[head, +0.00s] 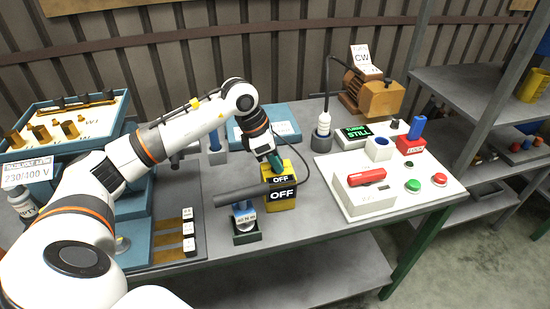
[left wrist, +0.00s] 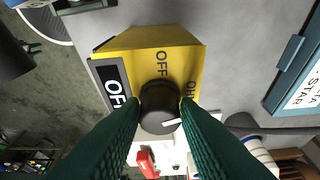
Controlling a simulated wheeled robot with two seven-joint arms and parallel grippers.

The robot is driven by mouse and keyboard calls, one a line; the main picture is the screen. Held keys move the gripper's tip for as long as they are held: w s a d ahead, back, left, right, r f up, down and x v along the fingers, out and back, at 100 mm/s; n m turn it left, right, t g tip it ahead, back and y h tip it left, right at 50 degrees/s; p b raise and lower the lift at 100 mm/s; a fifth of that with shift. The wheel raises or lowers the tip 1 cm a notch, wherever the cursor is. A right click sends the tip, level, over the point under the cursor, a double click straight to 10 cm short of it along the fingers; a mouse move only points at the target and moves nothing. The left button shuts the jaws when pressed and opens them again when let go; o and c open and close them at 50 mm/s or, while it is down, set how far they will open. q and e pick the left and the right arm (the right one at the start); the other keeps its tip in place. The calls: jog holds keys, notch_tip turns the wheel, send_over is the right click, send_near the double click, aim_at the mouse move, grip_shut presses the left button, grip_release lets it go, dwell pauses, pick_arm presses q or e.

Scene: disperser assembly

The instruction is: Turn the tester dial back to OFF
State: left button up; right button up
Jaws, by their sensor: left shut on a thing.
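The tester is a yellow box (head: 285,203) on the table, in front of my left arm. Its black front plate reads OFF in the head view. In the left wrist view the yellow top (left wrist: 150,42) carries an OFF mark above the dial and an OHM-like mark at its right. The black round dial (left wrist: 158,95) sits between my green fingers, with a white pointer line facing right, away from the printed OFF mark. My left gripper (head: 276,164) is shut on the dial from above. The dial is hidden in the head view. My right gripper is not in view.
A dark grey cylinder (head: 240,194) lies across beside the tester, above a small green stand (head: 246,237). A white panel (head: 370,207) with red and green buttons is at the right. A motor (head: 374,92) stands behind. A parts tray (head: 65,125) is at the left.

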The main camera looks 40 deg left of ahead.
pick_arm(q)
jog(key=n+y+b, duration=0.1)
jog(key=n, duration=0.1)
jog(key=n+t+b, duration=0.1)
jog(key=n+b, duration=0.1)
jog(key=n, duration=0.1)
jog(key=shift+d+f+y, duration=0.1)
jog(key=shift+d+y, duration=0.05)
jog(key=shift+y, duration=0.25)
jog(key=shift+d+n+y+b, duration=0.1)
jog(key=shift+n+y+b, duration=0.75)
jog(key=shift+n, duration=1.45)
jog(key=o, duration=1)
jog(key=shift+s, duration=0.1)
jog(key=b+v, duration=0.1)
jog(key=v, duration=1.1)
jog(key=shift+s+d, duration=0.1)
jog(key=shift+s, duration=0.05)
